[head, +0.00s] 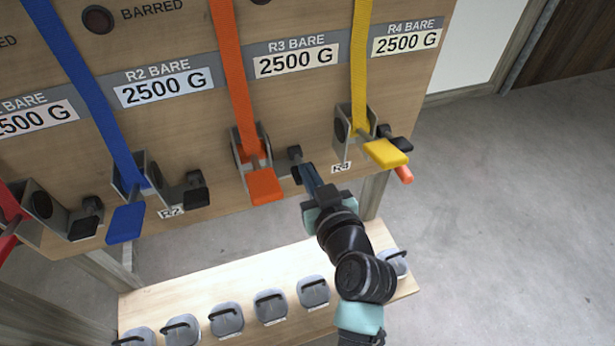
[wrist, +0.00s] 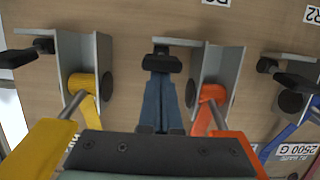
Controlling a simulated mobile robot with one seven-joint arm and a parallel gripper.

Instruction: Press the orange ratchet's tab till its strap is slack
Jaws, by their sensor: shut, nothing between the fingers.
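The orange ratchet (head: 265,187) is a grey bracket with an orange handle, below the R3 label. Its orange strap (head: 230,70) runs up from the spool and looks straight. Its black tab (head: 294,153) sits just right of the bracket; it also shows in the wrist view (wrist: 162,62), beside the orange ratchet's bracket (wrist: 232,75). My gripper (head: 303,170) is shut and empty, its blue-grey fingers pointing at the tab. In the wrist view the fingertips (wrist: 159,80) are right at the tab's edge and partly overlap it. I cannot tell whether they touch or press it.
The yellow ratchet (head: 385,153) stands right of my gripper, its handle sticking out. The blue ratchet (head: 126,222) and a red one (head: 8,235) are to the left. A lower shelf (head: 245,275) holds several grey weights with handles. Open floor (head: 500,220) lies right.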

